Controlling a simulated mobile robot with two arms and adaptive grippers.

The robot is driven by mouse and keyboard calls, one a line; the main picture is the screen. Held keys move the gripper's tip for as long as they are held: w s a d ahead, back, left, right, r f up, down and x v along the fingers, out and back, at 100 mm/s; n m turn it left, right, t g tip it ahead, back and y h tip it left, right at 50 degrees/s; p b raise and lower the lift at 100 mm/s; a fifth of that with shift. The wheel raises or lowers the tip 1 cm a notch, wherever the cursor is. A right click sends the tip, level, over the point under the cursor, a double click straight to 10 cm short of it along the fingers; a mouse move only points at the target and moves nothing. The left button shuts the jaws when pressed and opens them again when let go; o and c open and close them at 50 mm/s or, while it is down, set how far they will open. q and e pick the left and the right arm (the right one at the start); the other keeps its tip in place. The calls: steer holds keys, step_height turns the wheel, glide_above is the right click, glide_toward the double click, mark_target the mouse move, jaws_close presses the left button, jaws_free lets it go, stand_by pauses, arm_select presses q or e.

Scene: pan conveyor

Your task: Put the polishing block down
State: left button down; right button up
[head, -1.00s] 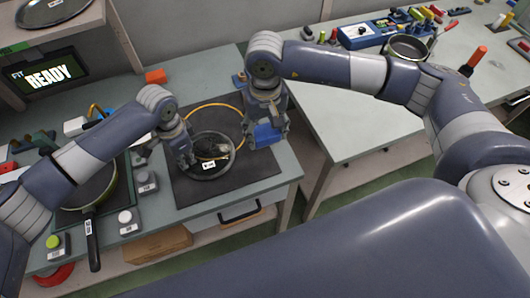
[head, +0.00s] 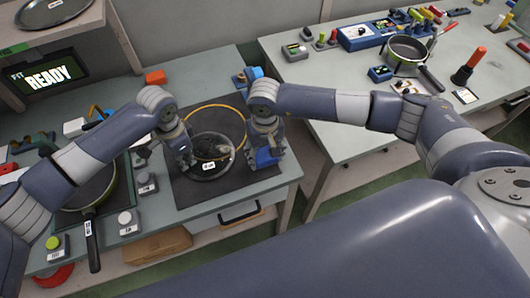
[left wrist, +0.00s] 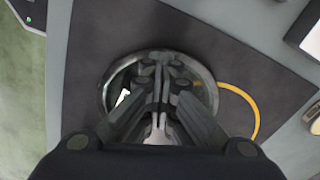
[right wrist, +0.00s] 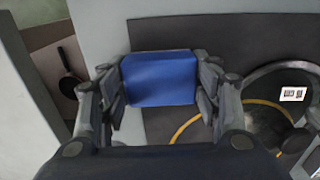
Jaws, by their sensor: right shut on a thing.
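The polishing block (head: 265,158) is blue. My right gripper (head: 266,148) is shut on it near the right edge of the dark mat (head: 190,198). In the right wrist view the block (right wrist: 160,78) sits level between both fingers; whether its underside touches the mat cannot be told. My left gripper (head: 187,160) is over the left side of a round glass lid (head: 212,174) with a dark rim and a white label. In the left wrist view its fingers (left wrist: 160,70) are together above the lid, hiding the lid's middle.
A yellow ring (head: 240,113) lies on the mat, partly under the lid. A pan (head: 88,190) stands at the left, with small labelled pucks (head: 129,222) beside it. A second table (head: 330,85) at the right holds a pot (head: 405,56).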

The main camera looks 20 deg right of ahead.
mark_target(265, 154)
steer(key=shift+f, duration=0.2)
steer(key=o, duration=0.9)
steer(key=shift+o, duration=0.2)
step_height(265, 154, up, 12)
steer(key=shift+r, duration=0.2)
